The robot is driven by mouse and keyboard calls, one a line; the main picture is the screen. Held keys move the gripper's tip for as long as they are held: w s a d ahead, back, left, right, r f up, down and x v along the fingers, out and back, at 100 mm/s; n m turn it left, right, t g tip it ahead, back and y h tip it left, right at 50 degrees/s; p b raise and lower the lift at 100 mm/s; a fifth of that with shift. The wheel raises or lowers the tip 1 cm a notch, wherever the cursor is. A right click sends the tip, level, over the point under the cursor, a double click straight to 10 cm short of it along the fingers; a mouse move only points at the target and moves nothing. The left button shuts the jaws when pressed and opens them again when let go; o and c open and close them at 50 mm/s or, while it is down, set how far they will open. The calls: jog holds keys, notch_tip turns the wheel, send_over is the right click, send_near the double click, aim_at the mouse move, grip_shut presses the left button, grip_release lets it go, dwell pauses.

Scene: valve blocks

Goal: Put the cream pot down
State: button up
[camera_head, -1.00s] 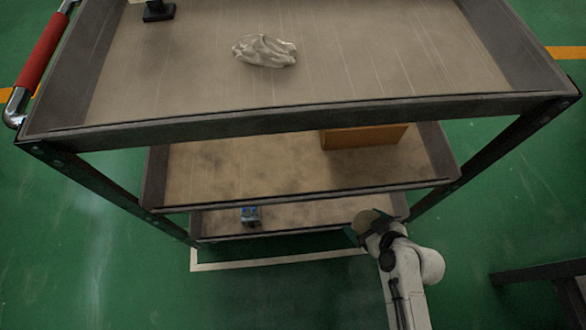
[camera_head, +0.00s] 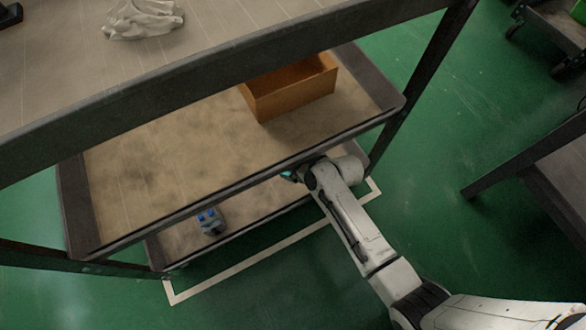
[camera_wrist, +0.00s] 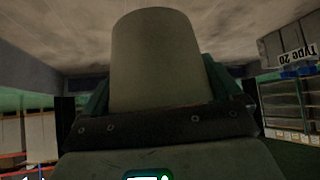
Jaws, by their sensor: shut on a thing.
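The cream pot (camera_wrist: 155,60) fills the middle of the wrist view, held between the green fingers of my gripper (camera_wrist: 155,95). My gripper is shut on it. In the head view, my gripper (camera_head: 290,176) reaches in below the front edge of the cart's middle shelf, above the right part of the bottom shelf (camera_head: 258,205). Only a bit of teal finger shows there, and the pot is hidden by the middle shelf. Whether the pot touches the bottom shelf cannot be seen.
A blue and grey valve block (camera_head: 209,221) stands on the bottom shelf, left of my gripper. An orange-brown box (camera_head: 290,88) stands on the middle shelf (camera_head: 170,150). A crumpled pale cloth (camera_head: 143,18) lies on the top shelf. The cart's right post (camera_head: 425,75) is close to my arm.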

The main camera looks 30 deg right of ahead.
jog(key=shift+w+a+f, duration=0.1)
jog(key=shift+w+f, duration=0.2)
jog(key=shift+f, duration=0.15)
jog(key=shift+w+f+b, duration=0.15)
jog(key=shift+f+b, duration=0.45)
jog(key=shift+f, duration=0.3)
jog(key=shift+w+f+b, duration=0.1)
jog(key=shift+f+b, duration=0.5)
jog(key=shift+f, duration=0.25)
jog(key=shift+f, duration=0.2)
jog(key=o, duration=0.8)
jog(key=shift+r, duration=0.1)
